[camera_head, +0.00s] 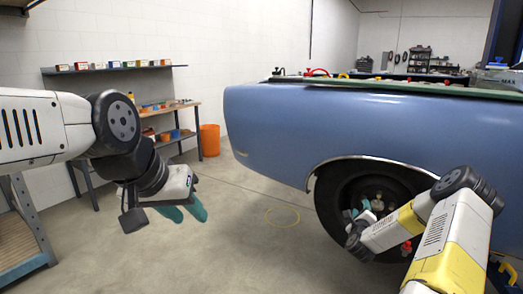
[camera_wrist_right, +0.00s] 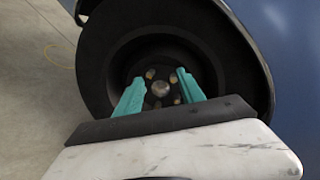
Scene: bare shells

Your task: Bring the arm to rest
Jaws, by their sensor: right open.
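My left arm comes in from the left in the head view, and its gripper (camera_head: 186,211) hangs over bare floor. Its two teal fingers are apart with nothing seen between them. My right arm comes in from the lower right, with its gripper (camera_head: 358,212) in front of the car's wheel (camera_head: 335,197). In the right wrist view the right gripper (camera_wrist_right: 160,77) is open and empty, its teal fingers spread. Between and beyond them shows the wheel hub (camera_wrist_right: 160,89) with several nuts. I cannot tell whether the fingers touch the wheel.
A blue car body (camera_head: 270,125) fills the right side. An orange bin (camera_head: 210,140) stands by shelves (camera_head: 115,69) with small boxes along the left wall. A workbench (camera_head: 30,250) is at the lower left. A yellow ring (camera_head: 282,223) lies on the otherwise clear middle floor.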

